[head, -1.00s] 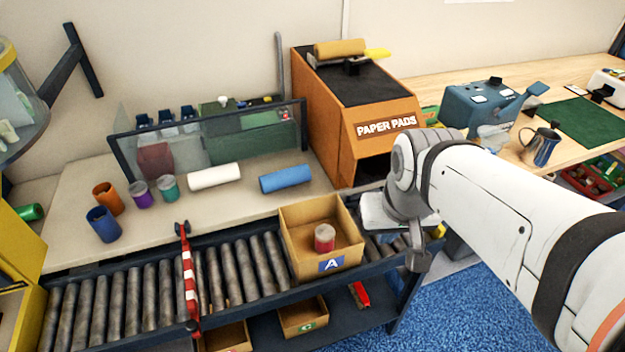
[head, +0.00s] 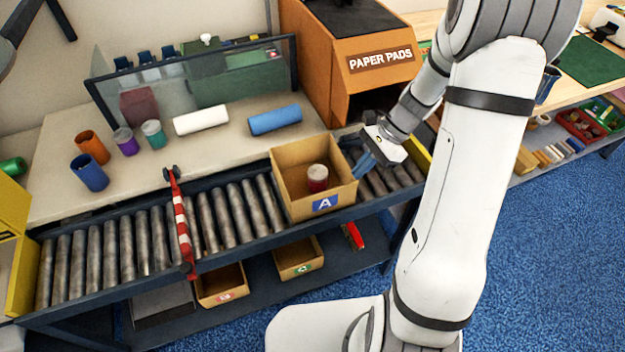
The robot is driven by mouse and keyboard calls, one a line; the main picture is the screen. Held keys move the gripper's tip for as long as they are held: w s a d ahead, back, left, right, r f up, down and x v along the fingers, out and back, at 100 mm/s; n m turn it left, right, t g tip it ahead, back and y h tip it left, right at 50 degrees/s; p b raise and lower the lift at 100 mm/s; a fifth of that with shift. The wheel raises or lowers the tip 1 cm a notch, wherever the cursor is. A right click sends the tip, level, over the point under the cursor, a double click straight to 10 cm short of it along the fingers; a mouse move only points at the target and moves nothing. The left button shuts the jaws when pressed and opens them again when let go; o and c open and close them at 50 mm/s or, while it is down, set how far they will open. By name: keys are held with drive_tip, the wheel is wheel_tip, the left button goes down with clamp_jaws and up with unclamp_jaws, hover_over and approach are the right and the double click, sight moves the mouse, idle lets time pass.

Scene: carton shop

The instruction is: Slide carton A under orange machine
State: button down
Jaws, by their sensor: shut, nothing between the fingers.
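Carton A (head: 287,210) is an open cardboard box with a blue "A" label on its front. My gripper (head: 362,170) is shut and empty, close to the carton's right side. I cannot tell whether its fingertips touch the carton wall.
A red-and-white striped bar (head: 183,225) lies across the rollers left of the carton. More cartons (head: 222,288) stand on the lower shelf. A white roll (head: 200,119) and a blue roll (head: 275,120) lie on the counter behind. Several cups stand further left. The rollers left of the bar are clear.

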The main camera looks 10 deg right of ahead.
sight(315, 195)
drive_tip(key=shift+w+a+f+m, duration=0.1)
drive_tip(key=shift+a+f+m, duration=0.15)
drive_tip(key=shift+f, duration=0.2)
drive_tip(key=s+a, duration=0.1)
drive_tip(key=a, duration=0.2)
drive_tip(key=s+a, duration=0.1)
drive_tip(key=a, duration=0.3)
drive_tip(key=s+a+p, duration=0.1)
drive_tip(key=a, duration=0.2)
drive_tip(key=shift+s+a, duration=0.1)
drive_tip(key=shift+a, duration=0.2)
drive_tip(key=shift+s+a+f, duration=0.1)
drive_tip(key=shift+a+f, duration=0.05)
drive_tip(key=shift+a, duration=0.1)
drive_tip(key=shift+d+f, duration=0.15)
drive_tip(key=shift+f, duration=0.5)
drive_tip(key=shift+s, duration=0.1)
drive_tip(key=shift+f, duration=0.1)
drive_tip(key=shift+d, duration=0.1)
